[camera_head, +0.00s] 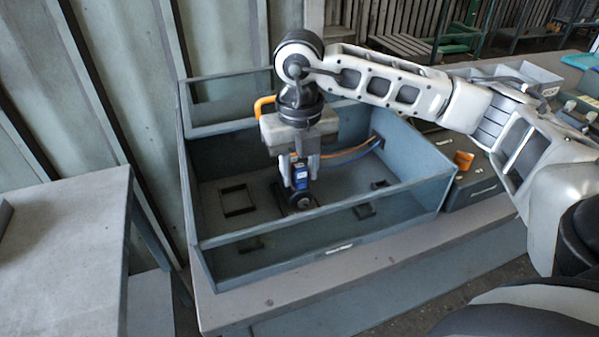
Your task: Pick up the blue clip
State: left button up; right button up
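The blue clip (300,174) stands upright inside the open grey housing (225,243), over a dark round part (301,201) on its floor. My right gripper (300,180) points down into the housing from above. Its two pale fingers lie on either side of the blue clip, with no clear gap, and look shut on it. The lower end of the clip meets the dark part; I cannot tell whether it touches or is just above it. My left gripper is not in view.
Black square frames (237,200) and small dark brackets (364,211) sit on the housing floor. Orange and blue cables (352,153) run along its back right. An orange piece (463,160) lies on a grey box at right.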

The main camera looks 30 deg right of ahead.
jog(key=c, duration=0.4)
